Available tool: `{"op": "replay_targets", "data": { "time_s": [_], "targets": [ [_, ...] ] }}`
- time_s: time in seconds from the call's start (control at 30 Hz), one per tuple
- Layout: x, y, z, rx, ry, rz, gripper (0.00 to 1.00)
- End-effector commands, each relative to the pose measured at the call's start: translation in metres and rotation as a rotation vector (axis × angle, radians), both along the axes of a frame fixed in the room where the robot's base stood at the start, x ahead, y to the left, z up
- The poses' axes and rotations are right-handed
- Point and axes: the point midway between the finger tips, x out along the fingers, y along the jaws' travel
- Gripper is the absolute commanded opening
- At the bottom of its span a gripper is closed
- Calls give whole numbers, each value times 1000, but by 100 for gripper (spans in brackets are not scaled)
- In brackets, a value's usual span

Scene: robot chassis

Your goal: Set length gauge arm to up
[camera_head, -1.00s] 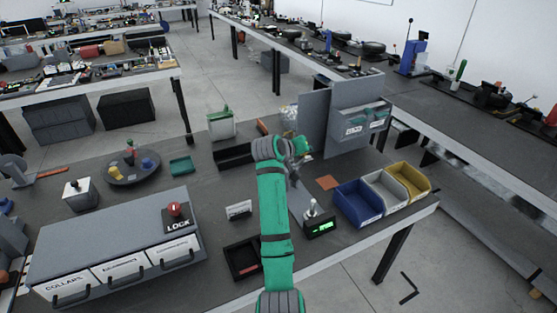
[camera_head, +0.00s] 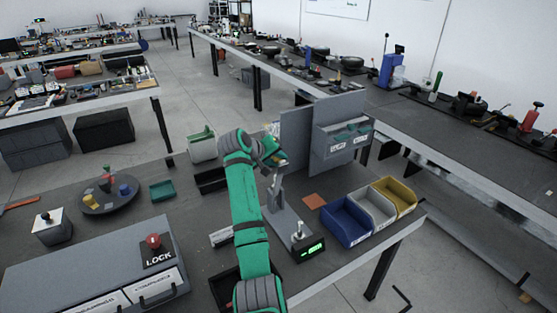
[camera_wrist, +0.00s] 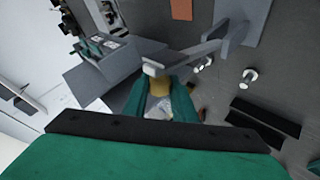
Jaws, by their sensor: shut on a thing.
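The length gauge (camera_head: 284,222) has a long grey base on the dark bench and a green-lit display (camera_head: 310,249) at its near end. Its grey arm (camera_head: 273,192) rises steeply from the far part of the base toward my gripper (camera_head: 277,166). In the wrist view, my green fingers (camera_wrist: 160,96) are closed at the pale end of the grey gauge arm (camera_wrist: 200,48). A yellowish part shows between the fingers. The exact contact is partly hidden by the fingers.
A grey upright panel (camera_head: 296,140) with a label holder stands just behind my gripper. Blue (camera_head: 347,222), grey and yellow bins stand to the right. An orange tile (camera_head: 314,200) lies beside the gauge. A drawer cabinet with a LOCK switch (camera_head: 154,243) fills the near left.

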Motion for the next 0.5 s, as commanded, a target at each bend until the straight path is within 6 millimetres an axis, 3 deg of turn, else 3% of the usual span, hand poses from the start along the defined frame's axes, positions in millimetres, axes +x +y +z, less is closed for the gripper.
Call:
{"op": "replay_targets", "data": {
  "time_s": [0.17,0.2,0.27,0.5],
  "targets": [
    [1,-5,1,-1,-3,-7,0],
    [1,-5,1,-1,-4,-7,29],
    [1,-4,1,0,-4,-6,42],
    [0,-1,1,-1,-2,-3,42]
  ]
}}
